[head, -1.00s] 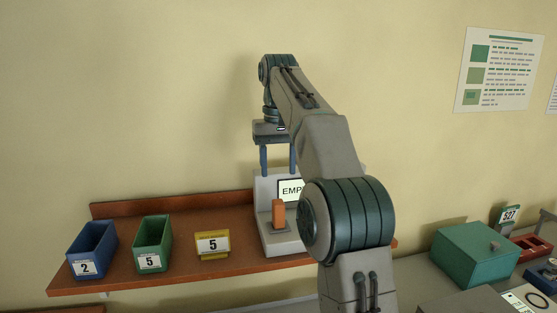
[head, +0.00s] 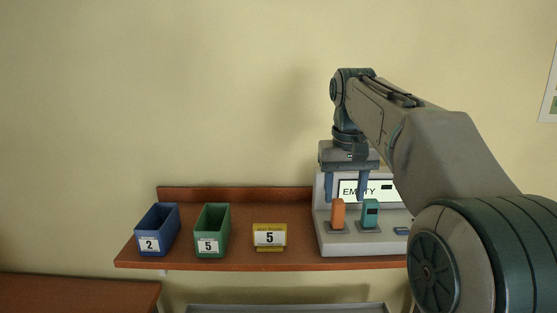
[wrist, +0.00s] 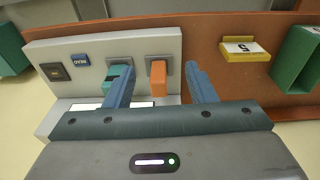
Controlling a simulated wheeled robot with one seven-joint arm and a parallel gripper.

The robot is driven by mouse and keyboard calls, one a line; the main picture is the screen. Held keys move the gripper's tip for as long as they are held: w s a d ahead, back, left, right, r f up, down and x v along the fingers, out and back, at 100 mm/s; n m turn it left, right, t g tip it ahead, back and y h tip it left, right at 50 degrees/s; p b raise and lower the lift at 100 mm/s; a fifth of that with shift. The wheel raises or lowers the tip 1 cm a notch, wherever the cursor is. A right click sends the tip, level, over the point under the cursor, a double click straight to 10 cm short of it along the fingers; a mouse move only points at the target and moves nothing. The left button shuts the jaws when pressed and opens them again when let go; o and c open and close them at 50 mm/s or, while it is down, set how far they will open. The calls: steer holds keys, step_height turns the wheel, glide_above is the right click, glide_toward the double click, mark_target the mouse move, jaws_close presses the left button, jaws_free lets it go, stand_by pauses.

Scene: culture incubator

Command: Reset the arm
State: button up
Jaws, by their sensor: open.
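My gripper (head: 347,187) is open and empty. In the head view it hangs pointing down in front of the white machine's screen, above the orange lever. In the wrist view my gripper's two blue fingers (wrist: 158,86) are spread apart, with the orange lever (wrist: 158,78) showing between them and the teal lever (wrist: 117,75) beside the left finger. The white machine (head: 335,243) stands on the brown shelf, and its screen (head: 352,189) reads EMPTY, partly covered by a finger. The orange lever (head: 338,214) and the teal lever (head: 371,215) both stand upright.
A blue bin (head: 157,230) marked 2, a green bin (head: 212,230) marked 5 and a yellow sign (head: 269,236) marked 5 stand on the shelf (head: 190,262), left of the machine. Another brown surface (head: 80,292) is at lower left.

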steer(key=s+f+t+b, duration=0.2)
steer(key=s+f+b, duration=0.1)
steer(key=s+f, duration=1.9)
steer(key=shift+s+d+t, duration=0.3)
steer(key=shift+s+d, duration=0.05)
steer(key=shift+d, duration=0.1)
